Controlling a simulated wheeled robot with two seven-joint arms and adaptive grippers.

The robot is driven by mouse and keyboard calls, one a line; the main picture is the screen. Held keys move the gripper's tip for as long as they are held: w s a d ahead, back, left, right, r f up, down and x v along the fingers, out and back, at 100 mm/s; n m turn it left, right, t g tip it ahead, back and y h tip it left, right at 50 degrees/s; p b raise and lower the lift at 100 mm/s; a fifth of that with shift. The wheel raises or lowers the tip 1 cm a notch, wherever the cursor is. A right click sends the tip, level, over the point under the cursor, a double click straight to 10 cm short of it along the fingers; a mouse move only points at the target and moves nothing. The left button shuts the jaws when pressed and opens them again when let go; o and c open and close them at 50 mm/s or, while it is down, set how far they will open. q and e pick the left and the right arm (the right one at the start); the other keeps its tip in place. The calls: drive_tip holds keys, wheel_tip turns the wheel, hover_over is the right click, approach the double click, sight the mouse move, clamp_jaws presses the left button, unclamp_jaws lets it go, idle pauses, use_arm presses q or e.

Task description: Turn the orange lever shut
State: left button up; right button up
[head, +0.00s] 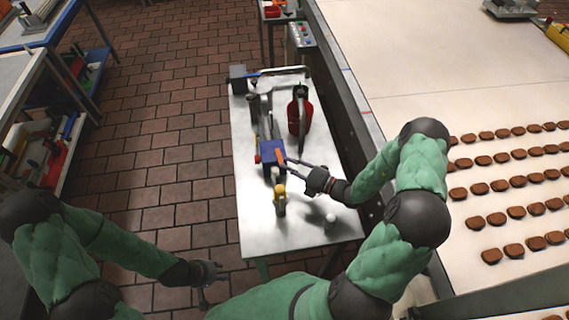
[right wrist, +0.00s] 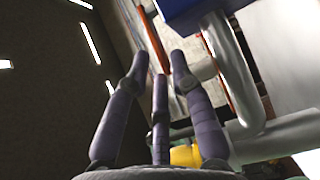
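The orange lever (head: 281,158) sticks out from a blue box on the metal table's machine. In the right wrist view the lever (right wrist: 154,38) is a thin orange bar that runs down to between my fingertips. My right gripper (head: 289,168) is at the lever, coming from the right, with its fingers spread apart. In the right wrist view its purple-grey fingers (right wrist: 160,66) are open; I cannot tell whether any touches the lever. My left gripper (head: 207,283) hangs low beside the table's near left corner, away from the lever, too small to judge its fingers.
The blue box (head: 267,154) has pipes around it, and a yellow-topped fitting (head: 280,192) stands in front. A red canister (head: 300,110) is behind the lever. A small white object (head: 330,218) lies near the table's (head: 254,225) front. A conveyor (head: 400,90) with biscuits runs along the right.

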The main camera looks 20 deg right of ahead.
sight(280, 159)
drive_tip(key=shift+x, duration=1.15)
clamp_jaws()
